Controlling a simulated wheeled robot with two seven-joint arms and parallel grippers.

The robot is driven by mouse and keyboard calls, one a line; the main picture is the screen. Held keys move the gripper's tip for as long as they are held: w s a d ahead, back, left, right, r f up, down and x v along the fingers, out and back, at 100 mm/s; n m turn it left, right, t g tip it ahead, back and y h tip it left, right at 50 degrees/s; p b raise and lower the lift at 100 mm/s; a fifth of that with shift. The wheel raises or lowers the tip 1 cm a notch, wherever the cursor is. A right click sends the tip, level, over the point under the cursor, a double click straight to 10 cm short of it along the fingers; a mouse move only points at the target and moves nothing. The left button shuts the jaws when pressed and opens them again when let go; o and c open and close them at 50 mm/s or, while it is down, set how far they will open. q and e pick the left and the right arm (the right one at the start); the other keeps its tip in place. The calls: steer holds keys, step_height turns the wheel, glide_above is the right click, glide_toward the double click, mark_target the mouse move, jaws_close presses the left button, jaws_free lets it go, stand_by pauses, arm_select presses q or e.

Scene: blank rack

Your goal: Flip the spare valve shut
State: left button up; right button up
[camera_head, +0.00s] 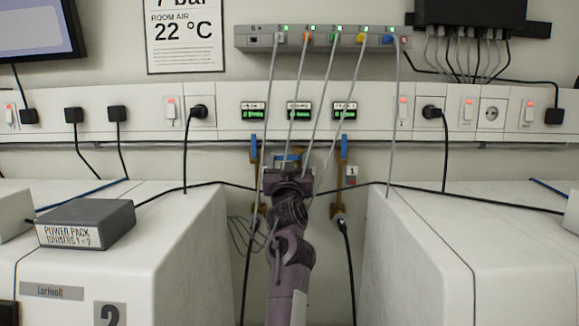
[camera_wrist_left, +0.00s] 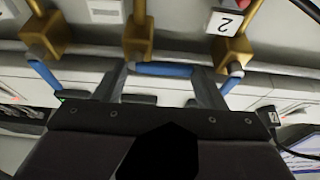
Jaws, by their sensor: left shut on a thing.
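Three brass valves with blue lever handles stand in a row below the wall rail. The left valve's handle (camera_head: 254,148) and the right valve's handle (camera_head: 344,147) point up. The middle valve's handle (camera_wrist_left: 163,69) lies crosswise between the fingers of my left gripper (camera_wrist_left: 160,84), which is shut on it. The middle brass body (camera_wrist_left: 138,36) shows in the wrist view. In the head view my left gripper (camera_head: 289,166) hides most of the middle valve. The display labels above are too small to read surely. My right gripper is not in view.
White cabinets stand left (camera_head: 170,225) and right (camera_head: 420,235), with a gap where my arm reaches. Thin grey cables (camera_head: 325,90) hang from a connector strip (camera_head: 340,38) across the valves. A power pack (camera_head: 88,224) sits on the left cabinet.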

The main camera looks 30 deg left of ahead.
arm_select(q)
steer(key=shift+a, duration=0.2)
steer(key=o, duration=0.7)
steer(key=shift+s, duration=0.1)
steer(key=shift+o, duration=0.6)
steer(key=shift+a, duration=0.2)
steer(key=shift+d, duration=0.15)
steer(key=shift+f, duration=0.1)
